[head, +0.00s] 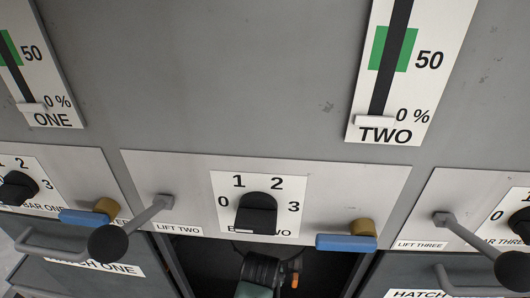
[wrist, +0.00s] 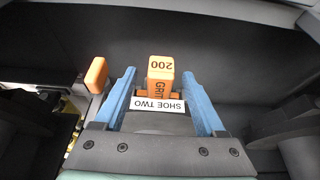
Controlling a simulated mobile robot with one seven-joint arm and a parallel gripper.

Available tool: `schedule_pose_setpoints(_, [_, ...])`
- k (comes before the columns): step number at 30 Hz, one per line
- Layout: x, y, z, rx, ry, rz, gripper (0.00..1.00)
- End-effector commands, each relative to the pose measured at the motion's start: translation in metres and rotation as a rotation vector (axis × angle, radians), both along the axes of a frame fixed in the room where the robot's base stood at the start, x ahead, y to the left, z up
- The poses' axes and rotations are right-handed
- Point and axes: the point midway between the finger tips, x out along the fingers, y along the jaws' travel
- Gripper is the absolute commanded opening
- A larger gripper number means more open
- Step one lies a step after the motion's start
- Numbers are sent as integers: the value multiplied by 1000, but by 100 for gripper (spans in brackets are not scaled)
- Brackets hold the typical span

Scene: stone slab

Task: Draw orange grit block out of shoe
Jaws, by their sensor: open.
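The text appears upside down. I cannot tell if a finger touches the shoe.
An orange tab (wrist: 96,75) stands beside the shoe. Around the recess are the LIFT TWO lever (head: 160,205), a black dial (head: 256,213) and a blue catch with a brass knob (head: 346,242). Closed hatch fronts (head: 75,255) flank the recess. Dark walls surround the shoe.

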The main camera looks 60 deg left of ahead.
Motion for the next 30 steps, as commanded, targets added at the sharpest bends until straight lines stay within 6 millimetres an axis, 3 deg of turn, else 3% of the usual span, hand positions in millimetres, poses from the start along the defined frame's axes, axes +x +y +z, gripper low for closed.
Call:
schedule_pose_setpoints(10, [0, 1, -3, 0, 0, 0, 71])
schedule_pose_setpoints(22, [0, 1, -3, 0, 0, 0, 0])
schedule_pose_setpoints(30, [1, 1, -1, 2, -2, 0, 0])
